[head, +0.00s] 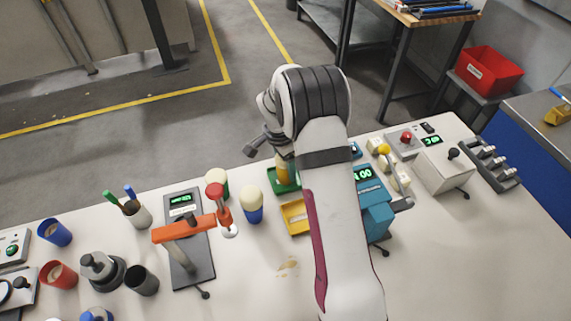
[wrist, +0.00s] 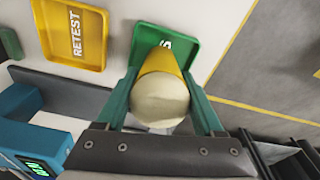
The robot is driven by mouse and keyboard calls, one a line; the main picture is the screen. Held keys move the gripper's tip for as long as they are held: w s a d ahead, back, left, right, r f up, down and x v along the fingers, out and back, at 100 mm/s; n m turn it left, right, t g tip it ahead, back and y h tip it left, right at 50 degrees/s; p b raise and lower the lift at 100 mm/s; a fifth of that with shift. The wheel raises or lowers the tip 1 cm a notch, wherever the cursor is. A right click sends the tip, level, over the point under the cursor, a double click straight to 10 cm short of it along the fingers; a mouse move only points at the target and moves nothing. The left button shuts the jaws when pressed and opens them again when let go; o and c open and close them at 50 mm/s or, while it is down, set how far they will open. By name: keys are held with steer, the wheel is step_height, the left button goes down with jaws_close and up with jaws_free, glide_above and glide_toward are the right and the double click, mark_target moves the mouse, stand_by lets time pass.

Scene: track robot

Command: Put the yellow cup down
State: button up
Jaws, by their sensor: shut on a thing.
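The yellow cup (wrist: 160,62) has a cream-coloured top and sits between the green fingers of my gripper (wrist: 161,76) in the wrist view. My gripper is shut on it. The cup also shows in the head view (head: 284,173), partly hidden by my arm. It is at the green tray (wrist: 186,38), which also shows in the head view (head: 280,187). The cup covers part of the tray's lettering. I cannot tell whether its base touches the tray.
A yellow tray marked RETEST (wrist: 73,36) lies beside the green one. A blue device with a green display (head: 374,202) stands close to my arm. A blue cup with a cream top (head: 252,206) and an orange-handled press (head: 184,232) stand to the left.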

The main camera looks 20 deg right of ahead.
steer(key=o, duration=1.5)
steer(key=shift+o, duration=0.2)
steer(key=r, duration=0.4)
steer(key=a+r, duration=0.1)
steer(key=r, duration=0.7)
steer(key=shift+s+a+r, duration=0.1)
steer(key=shift+s+a, duration=0.05)
steer(key=shift+a, duration=0.05)
steer(key=s+a+r+n+y, duration=0.1)
steer(key=s+a+r+n, duration=0.25)
steer(key=s, duration=0.65)
steer(key=s+a+r+n+y, duration=0.15)
steer(key=s+r, duration=0.25)
steer(key=s, duration=0.5)
steer(key=s+a+f+n, duration=0.1)
steer(key=s+a+n, duration=0.1)
steer(key=s, duration=0.5)
steer(key=s+a+f+n, duration=0.1)
steer(key=s+a+n, duration=0.1)
steer(key=s, duration=0.5)
steer(key=shift+n+y, duration=0.35)
steer(key=shift+n, duration=0.15)
